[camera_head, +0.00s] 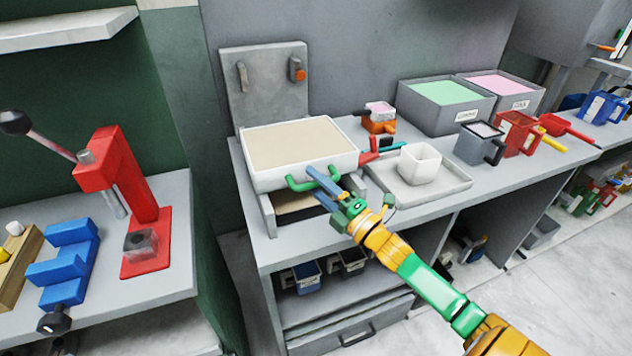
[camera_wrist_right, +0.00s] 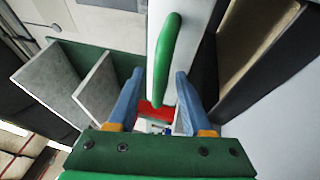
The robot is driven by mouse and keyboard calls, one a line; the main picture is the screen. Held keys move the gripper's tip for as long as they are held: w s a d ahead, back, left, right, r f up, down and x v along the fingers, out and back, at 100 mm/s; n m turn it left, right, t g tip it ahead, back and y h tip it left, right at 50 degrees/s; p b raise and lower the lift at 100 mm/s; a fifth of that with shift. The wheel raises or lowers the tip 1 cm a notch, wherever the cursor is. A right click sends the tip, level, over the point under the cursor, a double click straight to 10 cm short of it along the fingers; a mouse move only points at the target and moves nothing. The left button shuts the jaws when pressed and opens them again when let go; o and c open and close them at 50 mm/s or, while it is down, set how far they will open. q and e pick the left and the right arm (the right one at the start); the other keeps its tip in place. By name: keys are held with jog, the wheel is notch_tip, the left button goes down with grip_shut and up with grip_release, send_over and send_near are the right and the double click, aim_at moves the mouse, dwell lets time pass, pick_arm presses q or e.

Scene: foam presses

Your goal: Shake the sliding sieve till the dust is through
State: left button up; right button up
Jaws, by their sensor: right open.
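The sliding sieve (camera_head: 345,165) is a white box frame with a flat beige layer inside, resting on grey rails on the bench. A green handle (camera_head: 298,185) projects from its front face. My right gripper (camera_head: 316,182) is at this handle with its blue fingers apart. In the right wrist view the green handle (camera_wrist_right: 167,62) stands between and ahead of the open fingers (camera_wrist_right: 159,82); I cannot tell whether they touch it. A brown surface (camera_head: 298,202) shows beneath the sieve. Any dust under it cannot be made out. My left gripper is not in view.
A grey tray (camera_head: 458,180) with a white cup (camera_head: 420,163) stands right of the sieve. Bins with green (camera_head: 443,92) and pink (camera_head: 503,86) contents are behind. A red press (camera_head: 118,170) and a blue vise (camera_head: 68,260) stand on the left bench.

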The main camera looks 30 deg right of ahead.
jog(key=shift+s+d, duration=0.1)
jog(key=shift+c, duration=0.2)
grip_shut()
dwell(1.1)
